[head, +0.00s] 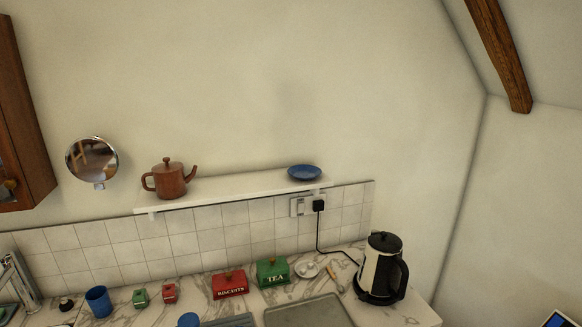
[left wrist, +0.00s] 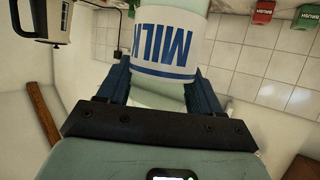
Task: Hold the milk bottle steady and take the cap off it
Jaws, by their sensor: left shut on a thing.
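In the left wrist view, the milk bottle (left wrist: 170,48) is a pale, clear-looking bottle with a white label, blue bands and the word MILK. My left gripper (left wrist: 160,84) is shut on it, one dark finger on each side of the label. My right gripper is in neither view.
On the marble counter stand a blue cup (head: 97,301), small green (head: 141,298) and red (head: 169,293) boxes, a red biscuits tin (head: 229,285), a green tea tin (head: 272,272) and a kettle (head: 381,270).

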